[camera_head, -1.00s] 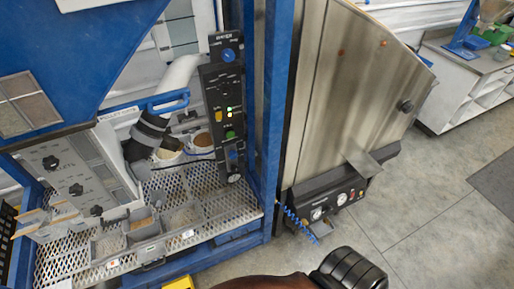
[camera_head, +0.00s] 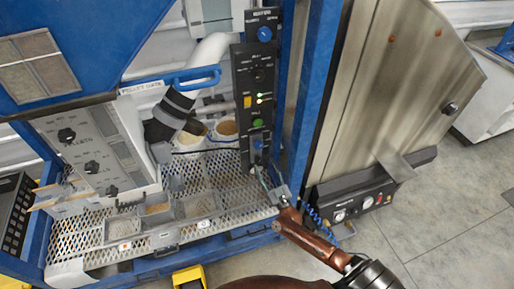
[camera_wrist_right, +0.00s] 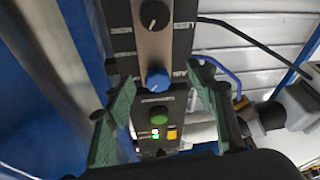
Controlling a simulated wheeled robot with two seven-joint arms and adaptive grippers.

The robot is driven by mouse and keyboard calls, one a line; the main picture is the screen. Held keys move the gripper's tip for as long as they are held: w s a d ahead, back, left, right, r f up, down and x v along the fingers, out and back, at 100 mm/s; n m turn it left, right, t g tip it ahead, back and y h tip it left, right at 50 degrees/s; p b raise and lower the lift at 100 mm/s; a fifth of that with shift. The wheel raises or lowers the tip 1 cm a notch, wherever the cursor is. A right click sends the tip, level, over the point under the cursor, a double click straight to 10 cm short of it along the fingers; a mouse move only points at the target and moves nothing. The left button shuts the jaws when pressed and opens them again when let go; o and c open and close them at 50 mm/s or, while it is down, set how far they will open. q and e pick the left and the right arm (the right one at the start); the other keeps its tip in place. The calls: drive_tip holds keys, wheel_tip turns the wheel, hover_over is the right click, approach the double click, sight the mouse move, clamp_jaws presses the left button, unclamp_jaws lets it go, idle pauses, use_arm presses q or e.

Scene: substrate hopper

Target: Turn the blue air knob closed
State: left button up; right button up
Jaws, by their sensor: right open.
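A black upright control panel (camera_head: 243,98) stands on the blue frame. A blue knob (camera_head: 258,143) sits low on it, below a green button; another blue knob (camera_head: 265,34) sits at its top. Labels are too small to read surely. My right gripper (camera_head: 264,178) reaches up from the lower right to the panel's lower end. In the right wrist view, upside down to the panel, its green-padded fingers (camera_wrist_right: 162,105) are open, one to each side of the lower blue knob (camera_wrist_right: 157,78). They appear apart from it; their depth is unclear. My left gripper is out of view.
A blue post (camera_head: 318,90) and a steel cabinet (camera_head: 385,90) stand right of the panel. Left are a pale hose (camera_head: 207,62), a blue bar (camera_head: 190,78) and a mesh shelf (camera_head: 85,232) with small trays. Floor (camera_head: 440,225) is clear at lower right.

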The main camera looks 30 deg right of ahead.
sight(259, 147)
drive_tip(key=shift+m+t+h, duration=0.4)
drive_tip(key=shift+t+h, duration=0.1)
drive_tip(key=w+r, duration=0.4)
drive_tip(key=w+d+r+b, duration=0.1)
drive_tip(key=w+r, duration=0.1)
drive_tip(key=shift+w+r, duration=0.1)
drive_tip(key=shift+w, duration=0.25)
drive_tip(key=shift+w+d+r, duration=0.15)
drive_tip(key=shift+w+r, duration=0.05)
drive_tip(key=shift+w, duration=0.4)
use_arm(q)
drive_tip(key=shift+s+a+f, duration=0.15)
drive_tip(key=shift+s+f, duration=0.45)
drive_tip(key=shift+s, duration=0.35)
use_arm(e)
drive_tip(key=c, duration=1.2)
